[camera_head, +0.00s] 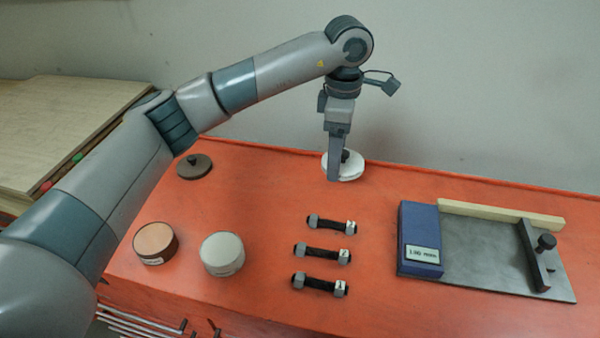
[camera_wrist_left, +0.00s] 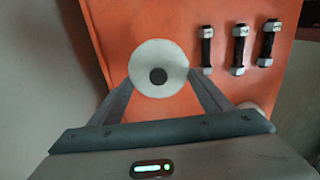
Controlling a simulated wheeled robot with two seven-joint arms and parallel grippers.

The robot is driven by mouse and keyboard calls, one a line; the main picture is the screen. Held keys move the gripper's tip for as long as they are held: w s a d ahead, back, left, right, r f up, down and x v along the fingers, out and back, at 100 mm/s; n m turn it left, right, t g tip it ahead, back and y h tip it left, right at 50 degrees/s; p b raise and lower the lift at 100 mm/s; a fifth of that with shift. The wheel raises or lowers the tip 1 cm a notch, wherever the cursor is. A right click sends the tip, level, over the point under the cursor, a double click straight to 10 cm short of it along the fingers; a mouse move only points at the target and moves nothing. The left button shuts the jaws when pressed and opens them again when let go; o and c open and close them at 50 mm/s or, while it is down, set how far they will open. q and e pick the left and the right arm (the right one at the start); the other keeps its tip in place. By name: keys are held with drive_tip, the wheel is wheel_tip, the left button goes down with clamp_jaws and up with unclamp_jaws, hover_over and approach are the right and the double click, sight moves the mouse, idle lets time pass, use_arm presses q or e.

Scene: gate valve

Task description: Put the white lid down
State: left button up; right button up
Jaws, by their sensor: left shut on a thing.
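The white lid (camera_head: 352,167) is a round disc with a dark knob, near the back edge of the orange table. In the left wrist view the white lid (camera_wrist_left: 145,72) shows face-on between the fingertips (camera_wrist_left: 160,80). I cannot tell whether the lid touches the table or is held slightly above it. My right gripper is not in view.
A dark lid (camera_head: 194,166) lies at the back left. A brown-topped tin (camera_head: 155,243) and a white tin (camera_head: 222,254) stand in front. Several dark bolts (camera_head: 322,253) lie mid-table. A blue block (camera_head: 420,240) sits on a grey plate (camera_head: 485,255) at right.

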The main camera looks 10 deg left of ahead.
use_arm(q)
drive_tip(key=p, duration=0.4)
hover_over(299, 186)
wheel_tip(299, 186, down, 5)
drive_tip(key=shift+d+r, duration=0.1)
drive_tip(key=shift+r, duration=0.05)
drive_tip(key=shift+f, duration=0.2)
drive_tip(key=shift+f+p, duration=0.45)
drive_tip(key=shift+f, duration=0.1)
wheel_tip(299, 186, down, 2)
drive_tip(key=shift+p, duration=0.6)
drive_tip(key=shift+f, duration=0.45)
